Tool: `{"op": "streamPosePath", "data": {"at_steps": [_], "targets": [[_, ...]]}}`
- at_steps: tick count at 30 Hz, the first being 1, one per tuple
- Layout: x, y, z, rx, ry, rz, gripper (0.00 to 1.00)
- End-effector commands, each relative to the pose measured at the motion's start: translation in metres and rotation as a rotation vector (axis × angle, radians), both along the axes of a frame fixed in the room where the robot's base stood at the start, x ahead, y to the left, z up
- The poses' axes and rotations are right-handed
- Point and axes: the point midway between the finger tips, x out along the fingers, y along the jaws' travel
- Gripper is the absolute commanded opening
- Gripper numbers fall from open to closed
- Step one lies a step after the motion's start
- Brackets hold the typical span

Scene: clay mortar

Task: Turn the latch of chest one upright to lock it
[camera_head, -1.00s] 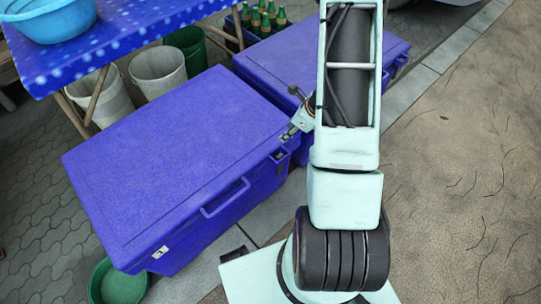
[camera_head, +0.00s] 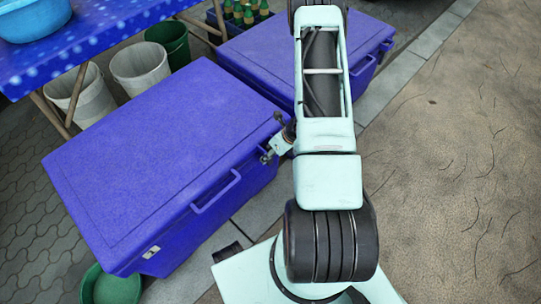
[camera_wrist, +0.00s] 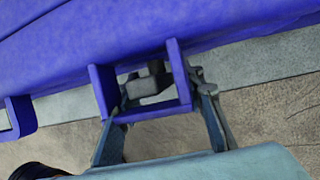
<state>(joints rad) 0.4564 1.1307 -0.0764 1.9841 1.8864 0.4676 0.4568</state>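The nearer blue-purple chest (camera_head: 165,150) stands with its lid shut; I take it as chest one. My gripper (camera_head: 272,142) is at the right end of its front edge and covers the latch area in the head view. In the wrist view, a purple U-shaped bracket (camera_wrist: 182,75) juts from the chest (camera_wrist: 80,50), with a dark grey piece (camera_wrist: 150,84) inside, probably the latch. My gripper (camera_wrist: 162,105) is open, one finger at each side of the bracket. I cannot tell whether the fingers touch it or how the latch is turned.
A front handle (camera_head: 217,192) and a pale fitting (camera_head: 152,252) are on the chest's front. A second chest (camera_head: 260,52) stands behind. Buckets (camera_head: 140,68), a blue table (camera_head: 95,35) and a green basin (camera_head: 112,287) are leftward. The ground at right is clear.

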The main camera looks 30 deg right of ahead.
Motion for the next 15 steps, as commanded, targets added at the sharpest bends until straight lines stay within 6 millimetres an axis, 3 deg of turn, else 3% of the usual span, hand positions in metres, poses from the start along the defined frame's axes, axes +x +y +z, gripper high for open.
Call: {"op": "streamPosePath", "data": {"at_steps": [9,15], "targets": [[0.0011,0.0005,-0.0018,0.000,-0.001,0.000,0.35],[0.0009,0.0005,-0.0016,0.000,-0.001,0.000,0.13]]}}
